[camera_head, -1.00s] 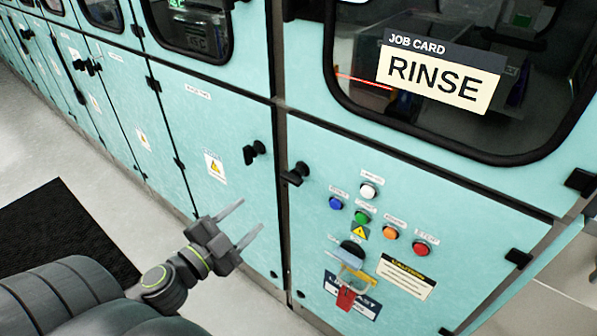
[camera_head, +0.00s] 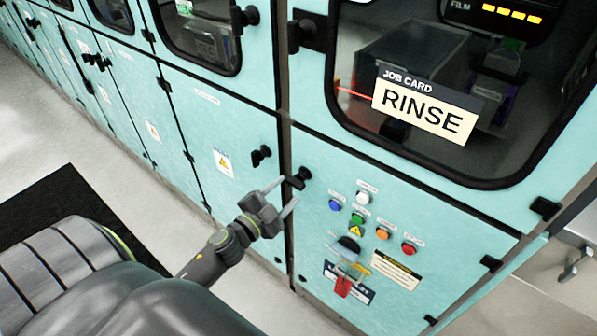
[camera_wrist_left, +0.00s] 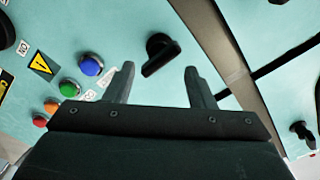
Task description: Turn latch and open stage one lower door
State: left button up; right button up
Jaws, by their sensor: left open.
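A black latch (camera_head: 301,177) sits at the upper left corner of the teal lower door (camera_head: 440,225), under the RINSE window. This door looks shut. My left gripper (camera_head: 286,195) is open and empty, with its fingertips close to this latch. In the left wrist view the latch (camera_wrist_left: 161,53) shows as a slanted handle on a round base, just ahead of the gap between the fingers (camera_wrist_left: 160,72). I cannot tell whether the fingers touch it. My right gripper is out of view.
A second black latch (camera_head: 261,156) is on the neighbouring lower door to the left. Coloured buttons (camera_head: 358,219) and a red tag (camera_head: 343,287) are on the door right of the gripper. A dark mat (camera_head: 60,225) lies on the floor at left.

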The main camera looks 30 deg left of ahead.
aim_at(293, 185)
pick_arm(q)
jog(key=w, duration=0.6)
jog(key=shift+d+p, duration=0.25)
jog(key=shift+p, duration=0.1)
grip_shut()
